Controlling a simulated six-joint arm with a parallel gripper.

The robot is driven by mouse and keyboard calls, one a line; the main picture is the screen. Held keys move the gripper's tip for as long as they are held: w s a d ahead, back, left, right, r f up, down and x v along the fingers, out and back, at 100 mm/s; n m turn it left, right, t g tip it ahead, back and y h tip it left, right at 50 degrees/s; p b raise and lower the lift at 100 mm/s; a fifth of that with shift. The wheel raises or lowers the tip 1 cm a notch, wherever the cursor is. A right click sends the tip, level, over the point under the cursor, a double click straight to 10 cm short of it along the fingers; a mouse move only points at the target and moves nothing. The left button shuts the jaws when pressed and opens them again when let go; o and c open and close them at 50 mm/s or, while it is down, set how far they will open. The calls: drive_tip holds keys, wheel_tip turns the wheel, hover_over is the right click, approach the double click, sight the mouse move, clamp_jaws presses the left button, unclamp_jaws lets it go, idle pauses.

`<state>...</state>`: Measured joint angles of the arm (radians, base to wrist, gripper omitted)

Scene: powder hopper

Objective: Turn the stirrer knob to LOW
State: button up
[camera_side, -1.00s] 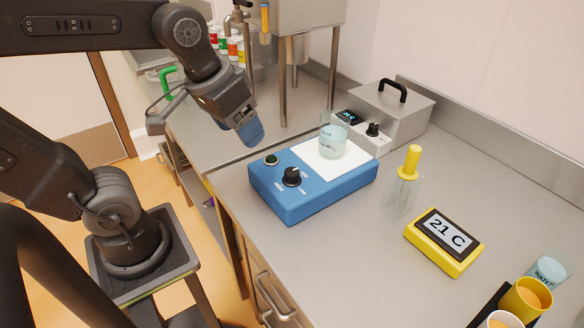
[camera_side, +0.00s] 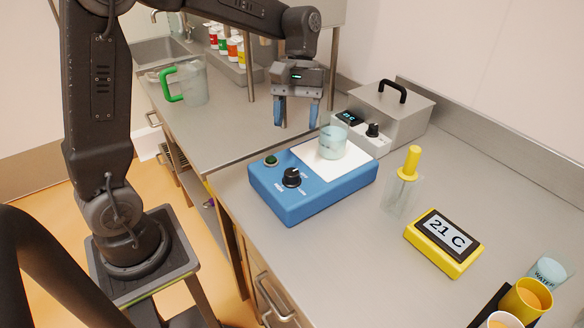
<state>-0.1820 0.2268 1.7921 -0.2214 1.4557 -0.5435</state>
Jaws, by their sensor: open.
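The blue stirrer (camera_side: 308,202) stands on the steel bench. Its black knob (camera_side: 291,177) is on the sloped top at the left, with small white markings around it that are too small to read surely. A dark green round button (camera_side: 271,160) sits behind the knob. A glass beaker (camera_side: 333,142) with pale liquid stands on the stirrer's white plate (camera_side: 312,160). My gripper (camera_side: 295,121) is open and empty, with blue fingertips pointing down. In the picture it is above and behind the knob, apart from it, and left of the beaker.
A grey heated box (camera_side: 393,113) with a display and black dial stands behind the stirrer. To the right are a yellow-handled tool in a clear holder (camera_side: 403,183), a yellow thermometer reading 21 C (camera_side: 444,242) and several cups. A green-handled jug (camera_side: 190,82) stands at the back left.

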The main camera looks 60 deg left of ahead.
sight(292, 171)
drive_tip(key=x, duration=1.1)
drive_tip(key=shift+r, duration=0.1)
drive_tip(key=shift+c, duration=0.2)
drive_tip(key=c, duration=0.9)
